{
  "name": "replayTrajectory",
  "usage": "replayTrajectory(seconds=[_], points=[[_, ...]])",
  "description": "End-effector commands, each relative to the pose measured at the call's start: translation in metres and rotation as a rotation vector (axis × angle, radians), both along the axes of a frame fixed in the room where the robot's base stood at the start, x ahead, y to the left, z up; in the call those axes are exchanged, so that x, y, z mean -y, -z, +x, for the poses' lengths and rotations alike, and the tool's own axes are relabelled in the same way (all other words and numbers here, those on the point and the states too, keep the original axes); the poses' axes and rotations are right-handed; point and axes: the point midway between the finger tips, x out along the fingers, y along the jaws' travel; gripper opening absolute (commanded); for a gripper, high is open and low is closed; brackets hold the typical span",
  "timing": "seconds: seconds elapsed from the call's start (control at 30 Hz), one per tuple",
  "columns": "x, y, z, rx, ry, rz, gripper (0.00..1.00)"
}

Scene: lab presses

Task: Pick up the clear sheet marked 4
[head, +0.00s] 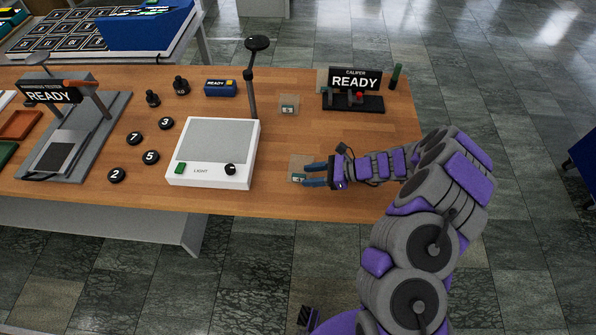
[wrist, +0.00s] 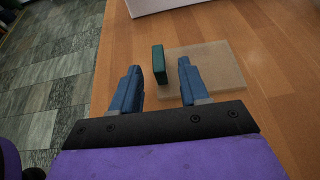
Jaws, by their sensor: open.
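A clear sheet (head: 297,162) lies on the wooden table right of the white light box; its mark is too small to read surely. The same sheet (wrist: 220,70) shows in the wrist view, with a dark green upright tab (wrist: 158,64) at its left edge. My gripper (head: 306,176) is open, low over this sheet. In the wrist view its blue fingers (wrist: 160,78) stand apart, with the tab just beyond and between their tips, nothing held. The right finger overlaps the sheet in view. Another clear sheet (head: 289,101) with a small label lies farther back; its mark is unclear.
The white light box (head: 213,153) with a lamp post (head: 251,80) behind it stands left of my gripper. The caliper stand (head: 353,101) reads READY at the back right. Black numbered discs (head: 151,157) and a hardness tester (head: 75,140) are farther left. The table's front edge is close.

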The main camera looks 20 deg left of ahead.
Motion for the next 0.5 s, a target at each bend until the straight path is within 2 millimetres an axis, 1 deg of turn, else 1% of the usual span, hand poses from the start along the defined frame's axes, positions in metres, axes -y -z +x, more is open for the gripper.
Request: replayTrajectory(seconds=[0.07,0.13,0.3,0.4,0.5], points=[[-0.004,0.002,-0.001,0.000,0.000,0.003,0.45],[-0.012,0.004,-0.002,0.001,-0.001,0.005,0.45],[-0.038,0.012,-0.005,0.001,0.000,0.001,0.45],[-0.046,0.016,-0.007,0.001,0.000,-0.002,0.45],[-0.049,0.016,-0.007,0.001,0.002,-0.002,0.45]])
